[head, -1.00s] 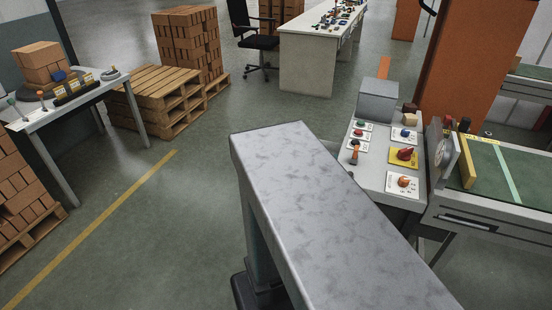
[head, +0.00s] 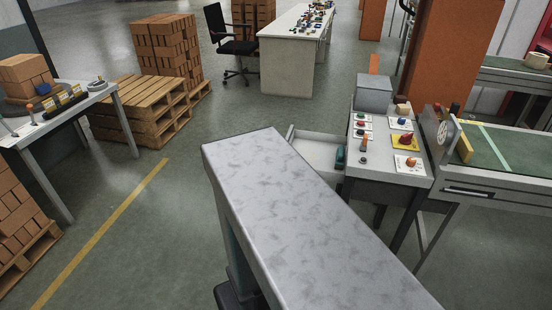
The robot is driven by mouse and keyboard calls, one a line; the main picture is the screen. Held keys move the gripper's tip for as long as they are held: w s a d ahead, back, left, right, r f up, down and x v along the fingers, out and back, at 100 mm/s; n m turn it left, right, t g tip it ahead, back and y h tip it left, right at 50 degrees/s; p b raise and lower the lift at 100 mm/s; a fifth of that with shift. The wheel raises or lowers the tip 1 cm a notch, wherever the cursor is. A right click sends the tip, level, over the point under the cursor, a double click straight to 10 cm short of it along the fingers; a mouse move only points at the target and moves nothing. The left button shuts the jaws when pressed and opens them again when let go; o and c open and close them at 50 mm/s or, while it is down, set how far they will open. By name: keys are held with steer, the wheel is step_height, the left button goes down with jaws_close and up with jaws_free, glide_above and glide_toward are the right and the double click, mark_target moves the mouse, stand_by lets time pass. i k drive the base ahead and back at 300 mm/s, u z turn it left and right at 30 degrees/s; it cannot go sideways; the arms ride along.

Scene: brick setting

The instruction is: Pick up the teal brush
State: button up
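A small teal item (head: 340,156), which may be the teal brush, lies at the right end of an open pale grey drawer (head: 308,153). The drawer sticks out from the left side of the grey control table (head: 418,174). The item is too small to make out bristles or a handle. My gripper is not in view.
A long grey speckled slab (head: 285,205) fills the foreground and hides floor in front of the drawer. The control table carries buttons and a grey box (head: 374,93). A green-topped bench (head: 505,150) stands right. Pallets (head: 140,105) and open floor lie left.

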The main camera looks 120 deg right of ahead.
mark_target(339, 163)
steer(key=z, duration=0.25)
steer(key=i, duration=0.45)
steer(key=z, duration=4.8)
steer(key=i, duration=0.1)
steer(key=u, duration=2.8)
steer(key=k, duration=0.2)
steer(key=z, duration=2.1)
